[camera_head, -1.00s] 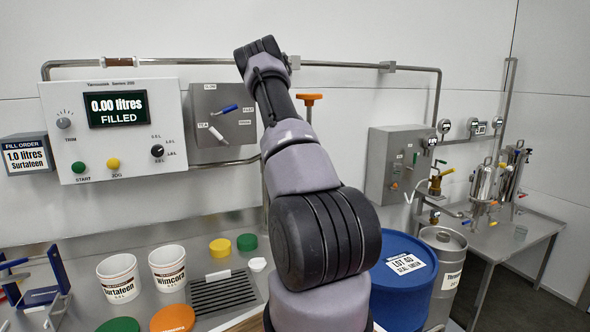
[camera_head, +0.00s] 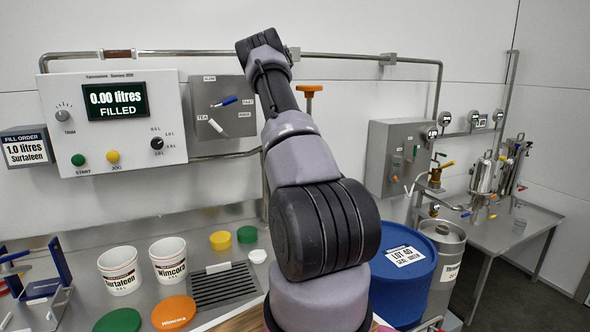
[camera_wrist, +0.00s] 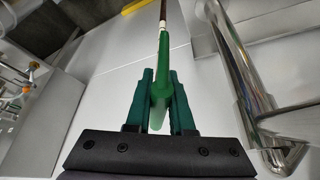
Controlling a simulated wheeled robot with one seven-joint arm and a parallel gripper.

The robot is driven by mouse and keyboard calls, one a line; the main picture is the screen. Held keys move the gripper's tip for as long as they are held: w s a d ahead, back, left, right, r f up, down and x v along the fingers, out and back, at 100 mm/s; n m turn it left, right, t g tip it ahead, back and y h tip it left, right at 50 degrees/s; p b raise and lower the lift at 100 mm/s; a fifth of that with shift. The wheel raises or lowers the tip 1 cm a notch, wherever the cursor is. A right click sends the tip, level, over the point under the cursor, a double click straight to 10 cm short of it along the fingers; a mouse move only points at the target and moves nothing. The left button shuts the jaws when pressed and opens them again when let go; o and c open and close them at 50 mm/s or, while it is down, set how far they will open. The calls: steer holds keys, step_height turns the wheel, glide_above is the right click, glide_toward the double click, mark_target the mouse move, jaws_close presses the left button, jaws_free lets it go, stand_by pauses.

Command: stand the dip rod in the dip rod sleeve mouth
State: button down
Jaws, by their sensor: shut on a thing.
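In the wrist view my gripper (camera_wrist: 160,88) is shut on the green handle of the dip rod (camera_wrist: 162,48). The rod runs away from the fingers toward the top edge, with a white band and a brown length beyond the green. Its far end is out of the frame. In the head view my arm stands in the middle, and my gripper and the rod do not show. I cannot make out the dip rod sleeve mouth in either view.
The bench bears two white tubs (camera_head: 119,271), flat green and orange lids (camera_head: 173,312), and a dark grate (camera_head: 224,284). A blue drum (camera_head: 404,285) stands right of my arm. A control panel (camera_head: 115,125) and pipes line the wall. Shiny pipework (camera_wrist: 245,95) is close right in the wrist view.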

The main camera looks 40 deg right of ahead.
steer(key=shift+f, duration=0.1)
stand_by(0.3)
steer(key=shift+f, duration=3)
steer(key=shift+s+a+f, duration=0.1)
steer(key=shift+s+f, duration=0.05)
steer(key=shift+f, duration=1.6)
steer(key=shift+r, duration=0.2)
steer(key=shift+a+r, duration=0.1)
steer(key=shift+r, duration=0.3)
steer(key=shift+d+r, duration=0.1)
steer(key=shift+d, duration=0.25)
